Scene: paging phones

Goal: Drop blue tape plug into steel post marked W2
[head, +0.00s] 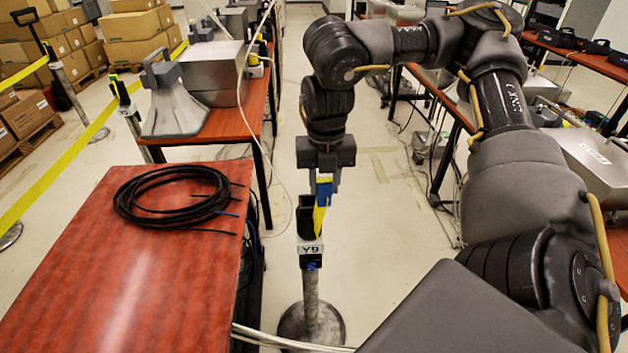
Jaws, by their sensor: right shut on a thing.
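My right gripper (325,176) points down near the middle of the view, shut on the blue tape plug (324,190). A short yellow tape piece (319,218) hangs below the plug. Directly below is a steel post (311,302) with a black slotted head (305,218). Its white label reads Y9, not W2. The yellow piece overlaps the right side of the head; I cannot tell if it is inside the slot or in front of it. No label reading W2 is legible. My left gripper is out of view.
A red-brown table (130,290) with a coiled black cable (175,197) stands left of the post. Another table behind holds a grey horn (172,105). Posts with yellow tape (75,150) stand far left. White cables cross the floor near the post base.

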